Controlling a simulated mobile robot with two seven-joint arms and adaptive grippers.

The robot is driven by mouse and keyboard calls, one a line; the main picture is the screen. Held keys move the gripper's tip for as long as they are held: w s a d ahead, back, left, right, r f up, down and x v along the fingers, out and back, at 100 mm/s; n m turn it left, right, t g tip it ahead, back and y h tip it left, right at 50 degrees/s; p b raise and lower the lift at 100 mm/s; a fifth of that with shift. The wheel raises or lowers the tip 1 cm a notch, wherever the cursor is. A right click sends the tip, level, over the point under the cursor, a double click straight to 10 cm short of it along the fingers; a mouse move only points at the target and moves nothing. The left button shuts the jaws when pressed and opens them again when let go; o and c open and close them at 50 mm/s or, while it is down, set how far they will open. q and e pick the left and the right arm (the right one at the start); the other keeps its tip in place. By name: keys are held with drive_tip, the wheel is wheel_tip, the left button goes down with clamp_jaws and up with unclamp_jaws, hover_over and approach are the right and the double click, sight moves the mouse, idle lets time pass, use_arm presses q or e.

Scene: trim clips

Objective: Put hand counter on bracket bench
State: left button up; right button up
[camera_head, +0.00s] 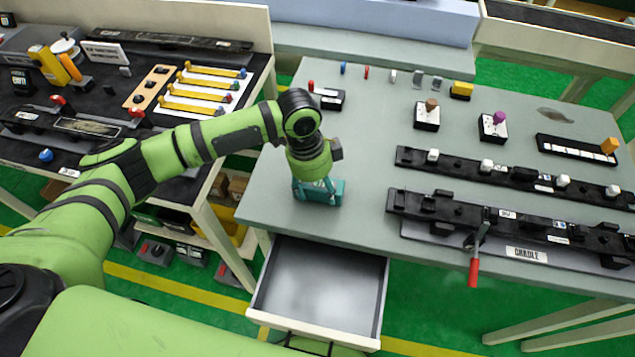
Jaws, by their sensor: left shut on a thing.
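My left gripper (319,187) points down over the front left part of the grey-green bench (365,150), which carries a "CRADLE" label. It is shut on a small teal item (334,193) low at the bench top. The arm and fingers hide part of the item, and I cannot read any marking that shows it is the hand counter. I cannot tell whether the item touches the bench. No label in view names a bracket bench. My right gripper is not in view.
An empty drawer (320,285) stands open below the front edge. Black rails (510,182) and a red-handled lever (474,270) occupy the bench's right front. Small switches (427,115) stand farther back. A cluttered dark bench (100,95) stands at left. Bench top around the gripper is clear.

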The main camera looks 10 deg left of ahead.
sight(309, 185)
use_arm(q)
drive_tip(key=shift+f, duration=0.2)
drive_tip(key=o, duration=1.2)
drive_tip(key=shift+o, duration=0.2)
drive_tip(key=shift+r, duration=0.1)
wheel_tip(309, 185, up, 12)
drive_tip(key=a+b, duration=0.1)
drive_tip(key=b, duration=0.1)
drive_tip(key=shift+a+b, duration=0.35)
